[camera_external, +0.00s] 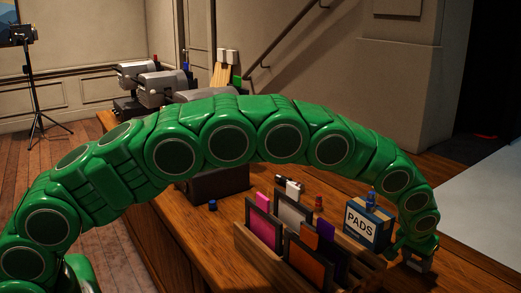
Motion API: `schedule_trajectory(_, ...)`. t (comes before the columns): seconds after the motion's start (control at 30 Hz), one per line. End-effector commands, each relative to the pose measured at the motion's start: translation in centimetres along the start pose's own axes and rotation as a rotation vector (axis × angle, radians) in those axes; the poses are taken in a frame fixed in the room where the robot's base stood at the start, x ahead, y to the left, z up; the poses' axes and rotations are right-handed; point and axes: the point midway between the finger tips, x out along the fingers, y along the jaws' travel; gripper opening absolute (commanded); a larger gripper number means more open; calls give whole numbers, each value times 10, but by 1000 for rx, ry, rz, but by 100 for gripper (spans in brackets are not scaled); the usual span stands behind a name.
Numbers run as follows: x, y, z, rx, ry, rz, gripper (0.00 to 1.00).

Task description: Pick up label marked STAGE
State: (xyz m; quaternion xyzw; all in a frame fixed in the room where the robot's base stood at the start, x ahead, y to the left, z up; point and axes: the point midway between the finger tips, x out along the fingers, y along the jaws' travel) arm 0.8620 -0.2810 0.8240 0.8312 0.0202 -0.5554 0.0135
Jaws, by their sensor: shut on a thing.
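My green arm arches across the picture, and my gripper (413,256) points down at the lower right, just right of the box marked PADS. It is shut on a small pale piece (420,264) low over the desk. The piece is mostly hidden by the fingers, and I cannot read any marking on it. I cannot tell whether it touches the desk top. No lettering STAGE is readable anywhere in view.
The blue-and-tan PADS box (362,226) stands close left of my gripper. A wooden rack (268,262) with pink, white, orange and purple cards is in front. Grey machines (160,85) stand at the desk's far end. A pale surface (485,205) lies at right.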

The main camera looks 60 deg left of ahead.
Motion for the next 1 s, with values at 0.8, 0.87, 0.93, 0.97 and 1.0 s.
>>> schedule_trajectory(0.8,-75,-11,0,1,3,0,21)
schedule_trajectory(0.87,-82,-13,3,1,1,-1,21)
schedule_trajectory(0.93,-91,-15,6,0,0,0,21)
schedule_trajectory(0.97,-96,-16,6,0,2,0,21)
schedule_trajectory(1.0,-102,-17,7,-1,3,1,21)
